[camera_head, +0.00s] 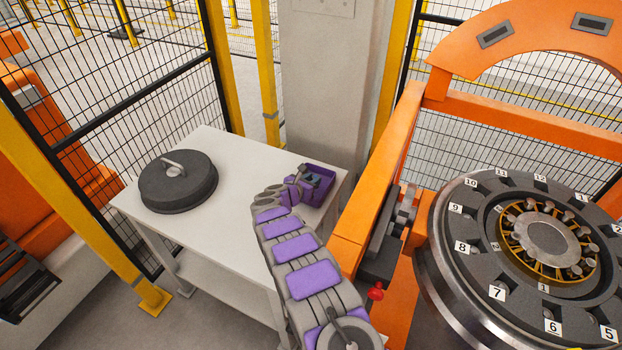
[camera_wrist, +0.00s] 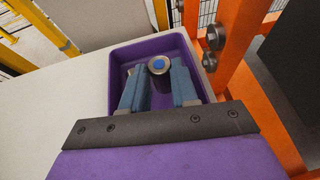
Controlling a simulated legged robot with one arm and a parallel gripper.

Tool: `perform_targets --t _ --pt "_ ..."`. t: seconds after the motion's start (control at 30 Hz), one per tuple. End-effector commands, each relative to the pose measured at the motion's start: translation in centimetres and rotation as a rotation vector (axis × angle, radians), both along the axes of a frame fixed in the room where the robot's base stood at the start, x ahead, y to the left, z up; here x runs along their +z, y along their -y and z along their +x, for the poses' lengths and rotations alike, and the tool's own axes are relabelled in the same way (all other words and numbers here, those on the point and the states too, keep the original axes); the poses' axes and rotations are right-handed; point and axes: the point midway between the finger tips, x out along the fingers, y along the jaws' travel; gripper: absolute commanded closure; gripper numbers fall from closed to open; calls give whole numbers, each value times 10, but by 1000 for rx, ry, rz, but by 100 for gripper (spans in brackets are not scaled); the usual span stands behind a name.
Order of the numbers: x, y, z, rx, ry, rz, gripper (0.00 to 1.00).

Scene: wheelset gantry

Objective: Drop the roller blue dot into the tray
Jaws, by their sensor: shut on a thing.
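The roller with the blue dot (camera_wrist: 158,66) is a grey metal cylinder, its end with the blue dot facing the wrist camera. My gripper (camera_wrist: 160,74) is shut on it, with a blue-grey finger on each side. The purple tray (camera_wrist: 118,52) lies under and around the fingers in the wrist view, and the roller shows over its inside. In the head view the tray (camera_head: 327,196) sits at the right corner of the white table, with my gripper (camera_head: 312,180) at it. The height of the roller above the tray floor is hard to tell.
A dark round lid with a handle (camera_head: 178,182) lies on the left of the white table (camera_head: 225,225). An orange frame (camera_head: 375,190) stands close to the tray's right. The numbered wheelset (camera_head: 530,250) is farther right. Mesh fencing stands behind.

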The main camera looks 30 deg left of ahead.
Motion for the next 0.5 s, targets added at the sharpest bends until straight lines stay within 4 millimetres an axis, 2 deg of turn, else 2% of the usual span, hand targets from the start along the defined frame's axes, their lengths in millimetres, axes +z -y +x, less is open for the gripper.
perform_targets --t 0.1,0.13,0.4,0.5 --pt "0 -1 0 0 1 1 100" --pt "0 -1 0 1 1 1 68" --pt "2 2 1 -1 0 5 43" --pt "2 2 1 -1 0 5 42"
